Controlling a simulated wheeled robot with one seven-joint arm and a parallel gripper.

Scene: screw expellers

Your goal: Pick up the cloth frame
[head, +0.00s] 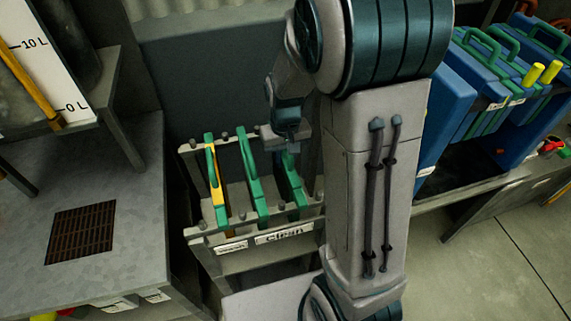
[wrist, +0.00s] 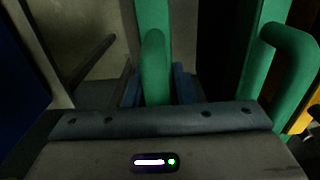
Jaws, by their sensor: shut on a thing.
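Three frames with green top bars and handles stand side by side in a grey rack (head: 290,238). My gripper (head: 289,150) is over the rightmost cloth frame (head: 293,188). In the wrist view, the green handle of that frame (wrist: 155,62) lies between the two bluish fingers of my gripper (wrist: 157,88), which is shut on it. The middle green frame (head: 252,180) stands apart to the left, and its handle shows at the right of the wrist view (wrist: 288,60). The leftmost frame (head: 215,180) has a yellow part. The lower parts of the frames are hidden in the rack.
The rack's front carries a "clean" label (head: 280,233) and a smaller one. My arm hides its right end. A grey bench with a brown grate (head: 82,232) stands at left.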

